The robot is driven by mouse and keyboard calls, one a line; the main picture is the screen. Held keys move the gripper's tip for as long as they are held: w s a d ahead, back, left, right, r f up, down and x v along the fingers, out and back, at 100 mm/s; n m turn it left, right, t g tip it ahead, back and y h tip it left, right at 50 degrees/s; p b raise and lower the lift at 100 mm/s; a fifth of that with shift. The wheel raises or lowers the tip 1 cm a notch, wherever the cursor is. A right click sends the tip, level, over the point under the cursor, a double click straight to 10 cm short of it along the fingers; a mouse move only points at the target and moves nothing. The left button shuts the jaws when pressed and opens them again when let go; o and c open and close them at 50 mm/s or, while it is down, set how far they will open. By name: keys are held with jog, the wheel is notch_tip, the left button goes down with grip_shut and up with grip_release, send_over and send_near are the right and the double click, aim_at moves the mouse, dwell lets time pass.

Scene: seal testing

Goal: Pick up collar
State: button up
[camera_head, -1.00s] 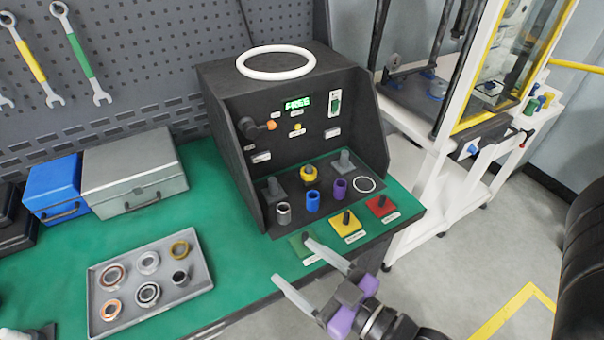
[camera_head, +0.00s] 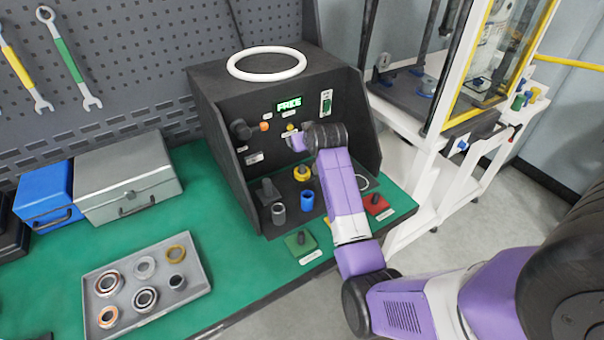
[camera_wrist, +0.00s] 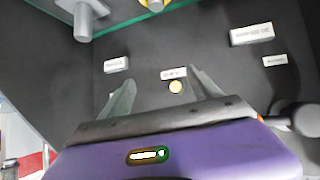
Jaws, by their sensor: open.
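No part is marked as the collar, so I cannot tell which one it is. In the black test stand's bay, a grey sleeve (camera_head: 278,213), a blue sleeve (camera_head: 307,201) and a yellow ring-like part (camera_head: 302,172) stand in the head view. A sliver of yellow part (camera_wrist: 155,4) shows at the top of the wrist view. In the head view my wrist hides most of the fingers.
The black test stand (camera_head: 215,130) has side walls close to my arm and a white ring (camera_head: 267,76) on top. A grey tray (camera_head: 205,287) with several rings lies at left. A green control (camera_head: 301,243) and red control (camera_head: 377,204) sit at the front.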

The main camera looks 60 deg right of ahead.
aim_at(303, 168)
jog(key=shift+s+a+f+g+y+p, duration=0.15)
jog(key=shift+f+g+y, duration=0.65)
jog(key=shift+f, duration=1.35)
jog(key=shift+w+a+f+g+y+p, duration=0.15)
jog(key=shift+f+g+y, duration=0.65)
jog(key=shift+f, duration=1.35)
jog(key=shift+s+a+f+g+y+p, duration=0.15)
jog(key=shift+f+g+y, duration=0.25)
jog(key=shift+f+y, duration=1.25)
jog(key=shift+f+h, duration=0.45)
jog(key=shift+h, duration=0.1)
grip_shut()
